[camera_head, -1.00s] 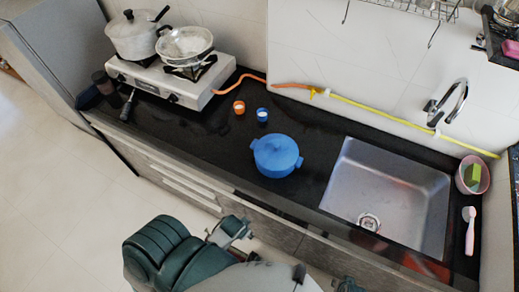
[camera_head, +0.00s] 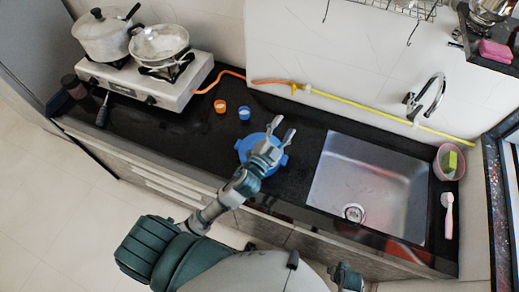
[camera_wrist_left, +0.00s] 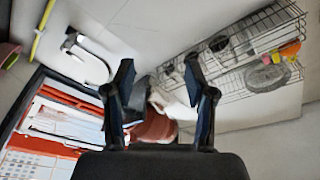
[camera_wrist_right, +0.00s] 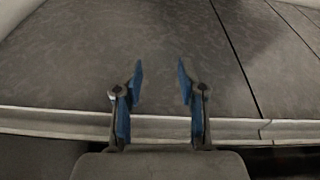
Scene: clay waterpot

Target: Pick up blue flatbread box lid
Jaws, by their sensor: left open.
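The blue flatbread box (camera_head: 247,144) is round with a lid, and it stands on the black counter left of the sink in the head view. My left gripper (camera_head: 284,126) is in front of it in that view and hides much of the lid, including its middle. The left gripper is open and empty, its fingers pointing up and away; I cannot tell its height over the lid. In the left wrist view its fingers (camera_wrist_left: 159,64) are spread, and the box is not seen. My right gripper (camera_wrist_right: 160,64) is open and empty, facing a grey panel.
A steel sink (camera_head: 325,190) is right of the box. An orange cup (camera_head: 220,106) and a blue cup (camera_head: 244,113) stand behind it. A white stove (camera_head: 175,98) with pots is at the left. A yellow hose (camera_head: 375,115) runs along the wall.

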